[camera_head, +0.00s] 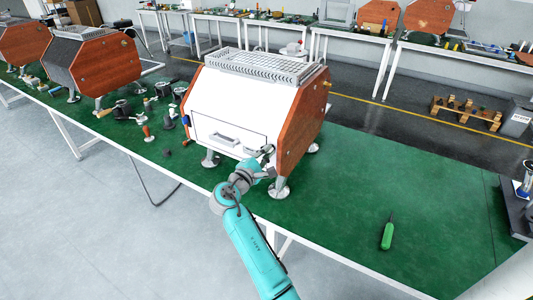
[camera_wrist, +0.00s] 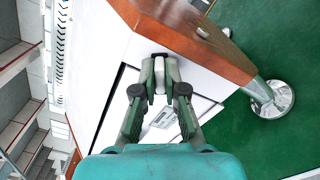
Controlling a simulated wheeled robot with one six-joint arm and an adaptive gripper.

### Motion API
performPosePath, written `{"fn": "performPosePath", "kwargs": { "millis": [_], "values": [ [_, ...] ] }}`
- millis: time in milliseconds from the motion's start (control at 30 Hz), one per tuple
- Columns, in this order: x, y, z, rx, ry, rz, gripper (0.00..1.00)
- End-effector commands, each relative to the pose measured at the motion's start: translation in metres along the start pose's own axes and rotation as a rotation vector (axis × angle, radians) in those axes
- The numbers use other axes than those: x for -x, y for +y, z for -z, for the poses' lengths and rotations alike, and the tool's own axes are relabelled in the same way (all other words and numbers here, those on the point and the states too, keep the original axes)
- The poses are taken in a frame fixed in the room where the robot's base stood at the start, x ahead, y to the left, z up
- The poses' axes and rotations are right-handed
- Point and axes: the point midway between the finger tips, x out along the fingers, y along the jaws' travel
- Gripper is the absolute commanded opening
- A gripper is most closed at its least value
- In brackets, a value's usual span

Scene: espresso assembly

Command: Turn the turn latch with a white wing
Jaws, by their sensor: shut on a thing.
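The espresso machine (camera_head: 240,107) stands on the green table, with a white front and reddish wooden side panels. My gripper (camera_head: 266,152) is at the lower right of its white front, beside the wooden panel. In the wrist view my gripper (camera_wrist: 160,66) has its fingers closed together against the white front, near the panel's edge. A drawer-like front panel (camera_head: 222,139) with a handle lies left of the gripper.
A green-handled screwdriver (camera_head: 387,234) lies on the green table (camera_head: 345,190) at the right, with clear room around it. Metal feet (camera_head: 280,191) stand under the machine close to my gripper. Several small parts and other machines (camera_head: 95,62) stand to the left.

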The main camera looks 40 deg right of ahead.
Motion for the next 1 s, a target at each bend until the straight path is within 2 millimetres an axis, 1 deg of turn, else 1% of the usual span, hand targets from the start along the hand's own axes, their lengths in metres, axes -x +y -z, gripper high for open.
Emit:
{"fn": "performPosePath", "kwargs": {
  "millis": [300, 500, 700, 1000],
  "values": [
    [0.0003, -0.0005, 0.0001, -0.277, 0.000, 0.001, 0.00],
    [0.0003, -0.0006, 0.0001, -0.409, 0.000, 0.001, 0.00],
    [0.0003, -0.0007, 0.0001, -0.494, 0.000, 0.002, 0.00],
    [0.0003, -0.0010, 0.0001, -0.539, -0.001, 0.002, 0.00]
  ]
}}
